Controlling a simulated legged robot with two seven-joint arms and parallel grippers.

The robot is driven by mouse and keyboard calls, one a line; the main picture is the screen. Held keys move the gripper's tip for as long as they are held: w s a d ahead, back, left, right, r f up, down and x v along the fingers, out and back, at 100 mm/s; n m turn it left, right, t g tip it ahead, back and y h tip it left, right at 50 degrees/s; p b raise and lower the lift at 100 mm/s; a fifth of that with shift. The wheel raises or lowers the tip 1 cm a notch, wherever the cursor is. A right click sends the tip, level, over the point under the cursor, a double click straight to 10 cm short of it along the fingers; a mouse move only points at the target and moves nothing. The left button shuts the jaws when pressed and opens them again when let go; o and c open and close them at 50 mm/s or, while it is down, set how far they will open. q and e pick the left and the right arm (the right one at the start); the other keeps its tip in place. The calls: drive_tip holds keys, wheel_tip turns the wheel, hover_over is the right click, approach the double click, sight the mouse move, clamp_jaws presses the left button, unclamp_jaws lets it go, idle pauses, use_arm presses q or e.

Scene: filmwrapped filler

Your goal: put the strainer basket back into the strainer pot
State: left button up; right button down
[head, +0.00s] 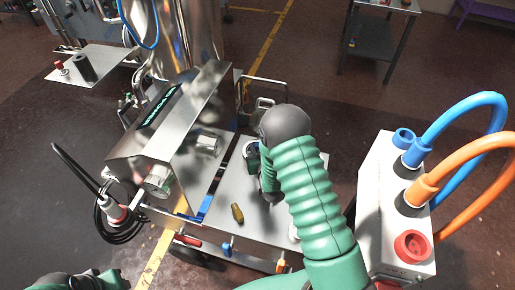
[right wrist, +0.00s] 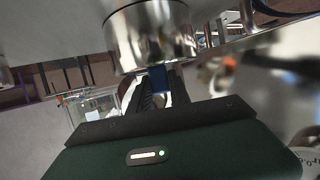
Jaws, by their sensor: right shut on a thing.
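My right gripper (right wrist: 158,88) is seen from behind in the right wrist view, its dark fingers pointing away and closed on a small blue part. A polished metal cylinder (right wrist: 150,36) sits just above the fingertips; it appears to be the strainer basket, with the blue part below it. In the head view my green right arm hides most of the gripper (head: 262,172), which is over the steel cart top. A short metal cylinder (head: 207,144) lies beside it at the machine; I cannot tell whether it is the strainer pot.
A brass-coloured piece (head: 237,213) lies on the cart top (head: 258,222). A steel housing with a display (head: 168,110) stands left. A grey box (head: 390,190) with blue and orange hoses stands right.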

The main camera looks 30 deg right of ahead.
drive_tip(key=shift+f, duration=0.15)
drive_tip(key=c, duration=1.6)
unclamp_jaws()
drive_tip(key=shift+s+a, duration=0.1)
drive_tip(key=o, duration=0.5)
